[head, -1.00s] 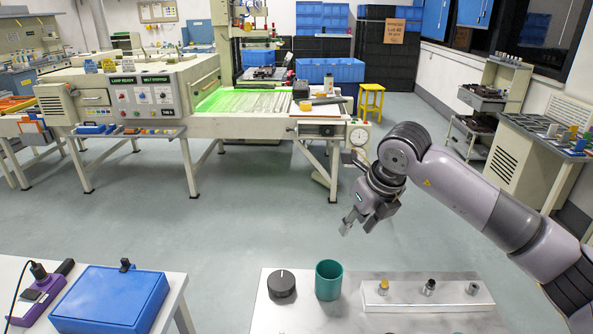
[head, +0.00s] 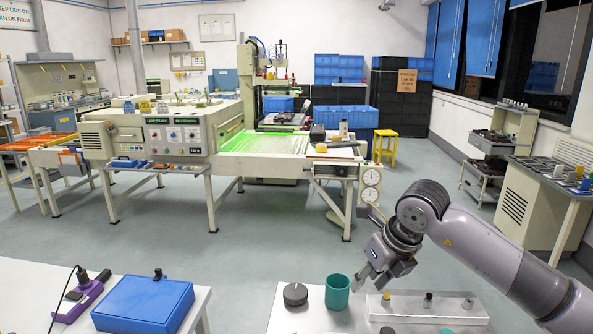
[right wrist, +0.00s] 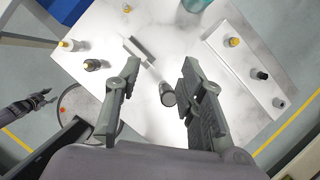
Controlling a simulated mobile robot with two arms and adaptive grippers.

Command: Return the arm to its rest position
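My right arm comes in from the right in the head view. Its gripper (head: 362,281) hangs above the far side of the near work table (head: 318,320), just right of the teal cup (head: 337,291) in the picture. In the right wrist view its two fingers (right wrist: 160,82) stand well apart. A small grey cylinder (right wrist: 167,93) shows between them; it seems to be on the table below, and nothing looks gripped. A dark gripper (right wrist: 36,103), apparently my left one, shows small at the left edge of the wrist view. Its finger opening is unclear.
A black dial (head: 295,294) and a pale block with several knobs (head: 430,306) stand on the near table. A blue case (head: 143,304) and a purple device (head: 82,297) lie on the left table. Open floor (head: 270,235) separates these from the large machine (head: 150,135).

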